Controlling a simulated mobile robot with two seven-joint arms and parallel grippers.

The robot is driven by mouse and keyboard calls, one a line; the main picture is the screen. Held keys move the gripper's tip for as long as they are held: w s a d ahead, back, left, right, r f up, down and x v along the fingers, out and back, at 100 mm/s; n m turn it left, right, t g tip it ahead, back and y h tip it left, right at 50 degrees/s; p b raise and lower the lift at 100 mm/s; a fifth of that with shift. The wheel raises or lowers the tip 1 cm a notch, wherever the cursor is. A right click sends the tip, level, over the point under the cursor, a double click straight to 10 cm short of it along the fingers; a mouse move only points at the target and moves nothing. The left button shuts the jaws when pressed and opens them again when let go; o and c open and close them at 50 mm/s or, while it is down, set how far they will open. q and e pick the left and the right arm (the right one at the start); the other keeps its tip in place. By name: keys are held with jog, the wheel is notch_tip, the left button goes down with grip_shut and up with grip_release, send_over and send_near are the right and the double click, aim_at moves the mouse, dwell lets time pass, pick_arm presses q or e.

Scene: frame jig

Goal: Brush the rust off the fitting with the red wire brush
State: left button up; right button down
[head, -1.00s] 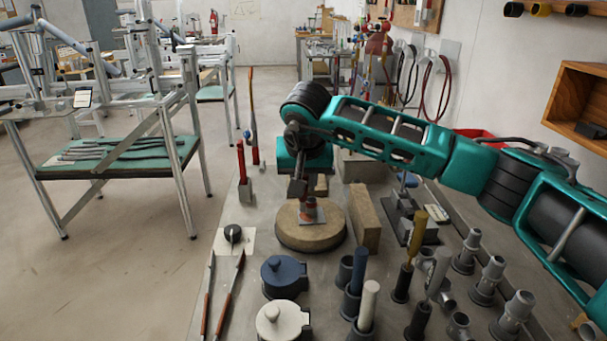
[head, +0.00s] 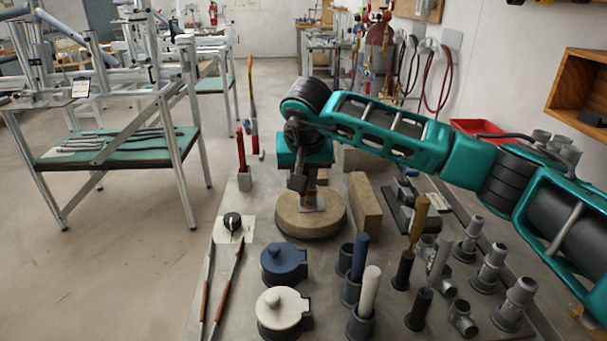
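My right gripper (head: 297,183) reaches in from the right and points down over a round tan block (head: 300,228). A small grey piece with a reddish, rust-coloured part (head: 311,202) stands on this block, right by the gripper; it looks like the fitting. The arm partly hides it, and I cannot tell whether the fingers touch it or hold anything. A slim red upright handle (head: 241,150) stands in a small grey holder (head: 244,179) left of the block; I cannot make out bristles, so I cannot tell if it is the brush. My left gripper is out of view.
A rectangular tan block (head: 365,207) stands close to the right of the round one. Blue (head: 284,262) and white (head: 283,309) lidded pots, upright tubes and several grey fittings (head: 490,268) crowd the front. Two long-handled tools (head: 233,273) lie at the front left.

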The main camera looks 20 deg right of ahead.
jog(key=shift+f+b, duration=0.3)
jog(key=shift+f, duration=0.25)
jog(key=shift+w+d+r, duration=0.1)
jog(key=shift+w+d, duration=0.1)
jog(key=shift+w, duration=0.8)
jog(key=shift+w+d, duration=0.25)
jog(key=shift+w, duration=1)
jog(key=shift+s+a+p, duration=0.1)
jog(key=shift+s+a, duration=0.1)
jog(key=shift+s, duration=0.65)
jog(key=shift+s+a+p, duration=0.1)
jog(key=shift+s+a, duration=0.05)
jog(key=shift+s, duration=0.7)
jog(key=shift+s+a+p, duration=0.1)
jog(key=shift+s+a, duration=0.1)
jog(key=shift+s, duration=0.65)
jog(key=shift+w+d, duration=0.2)
jog(key=shift+w, duration=0.65)
jog(key=shift+w+d, duration=0.15)
jog(key=shift+w, duration=0.65)
jog(key=shift+w+d, duration=0.2)
jog(key=shift+w, duration=0.65)
jog(key=shift+s+a, duration=0.2)
jog(key=shift+s, duration=0.65)
jog(key=shift+s+a, duration=0.15)
jog(key=shift+s, duration=0.65)
jog(key=shift+s+a, duration=0.2)
jog(key=shift+s, duration=0.65)
